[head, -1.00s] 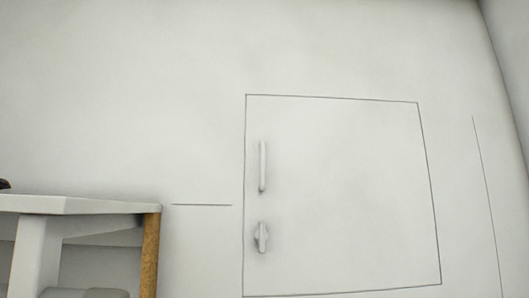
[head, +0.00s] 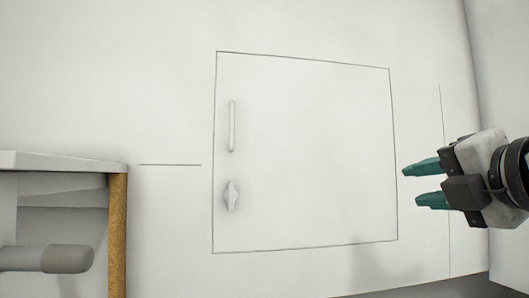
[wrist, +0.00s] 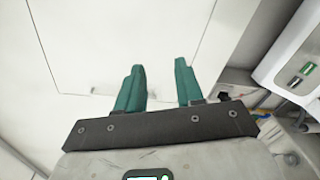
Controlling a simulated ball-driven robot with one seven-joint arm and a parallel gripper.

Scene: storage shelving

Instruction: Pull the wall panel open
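The wall panel (head: 310,150) is a white square outlined by a thin dark seam, flush with the white wall and closed. A slim vertical handle (head: 232,126) sits near its left edge, with a small knob-like latch (head: 232,195) below it. My gripper (head: 418,184) is at the right of the head view, to the right of the panel's right edge, with green fingers pointing left. The fingers are apart and nothing is between them. In the wrist view the gripper (wrist: 160,82) also shows open, with a seamed white surface beyond it.
A white table (head: 65,161) with a brown leg (head: 117,235) stands at the left, and a grey rounded bar (head: 50,259) is under it. A wall corner is at the right. In the wrist view a white unit (wrist: 290,60) with coloured switches is at the right.

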